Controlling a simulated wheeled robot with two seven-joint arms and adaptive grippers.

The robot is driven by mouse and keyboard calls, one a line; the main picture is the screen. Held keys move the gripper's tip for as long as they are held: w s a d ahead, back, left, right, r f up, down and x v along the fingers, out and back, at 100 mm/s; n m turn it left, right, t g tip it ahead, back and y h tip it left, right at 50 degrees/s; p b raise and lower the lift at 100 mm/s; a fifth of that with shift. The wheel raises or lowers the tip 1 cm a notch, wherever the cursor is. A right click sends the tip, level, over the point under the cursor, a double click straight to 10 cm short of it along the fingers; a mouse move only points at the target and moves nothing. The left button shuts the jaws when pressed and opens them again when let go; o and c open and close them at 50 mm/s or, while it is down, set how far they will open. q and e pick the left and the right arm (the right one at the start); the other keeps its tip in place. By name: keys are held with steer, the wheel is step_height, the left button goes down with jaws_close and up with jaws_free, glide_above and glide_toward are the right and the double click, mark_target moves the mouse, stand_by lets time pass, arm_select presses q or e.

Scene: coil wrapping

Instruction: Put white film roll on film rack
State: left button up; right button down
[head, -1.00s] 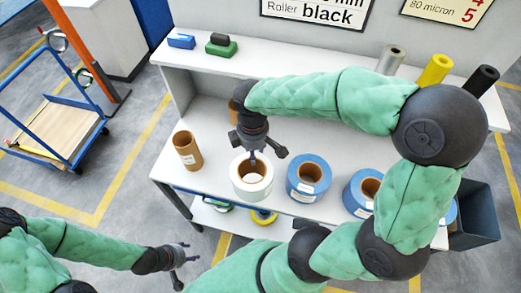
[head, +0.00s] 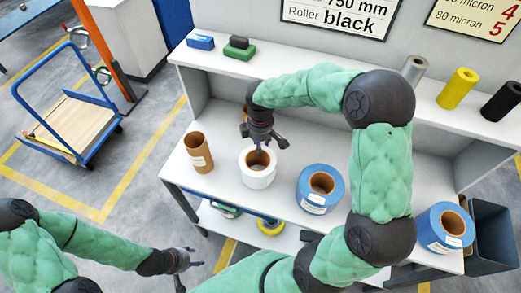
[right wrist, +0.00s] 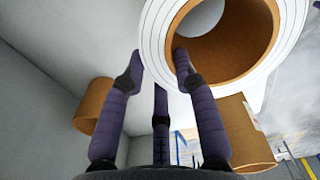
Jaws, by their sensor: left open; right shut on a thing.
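The white film roll (head: 257,182) has a brown core and appears upright on the workbench in the head view. My right gripper (head: 261,150) is over it from above, shut on its wall. In the right wrist view the roll (right wrist: 154,40) fills the top; one finger is inside the brown core and another is outside. I cannot tell whether the roll's bottom touches the bench. My left gripper (head: 187,262) is open and empty at the lower left, away from the bench. I cannot make out a film rack.
A brown tube (head: 199,152) stands left of the white roll. Blue rolls (head: 320,200) (head: 445,245) stand to the right; my right arm hides the bench between them. Grey, yellow (head: 458,88) and black rolls are on the upper shelf. A blue cart (head: 75,125) stands at left.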

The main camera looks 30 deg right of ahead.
step_height(320, 180, down, 3)
steer(key=shift+r, duration=0.2)
steer(key=c, duration=0.9)
jaws_free()
steer(key=shift+c, duration=0.2)
steer(key=shift+r, duration=0.1)
step_height(320, 180, up, 12)
steer(key=shift+s+f+p, duration=0.1)
steer(key=shift+p, duration=0.95)
steer(key=shift+a, duration=0.1)
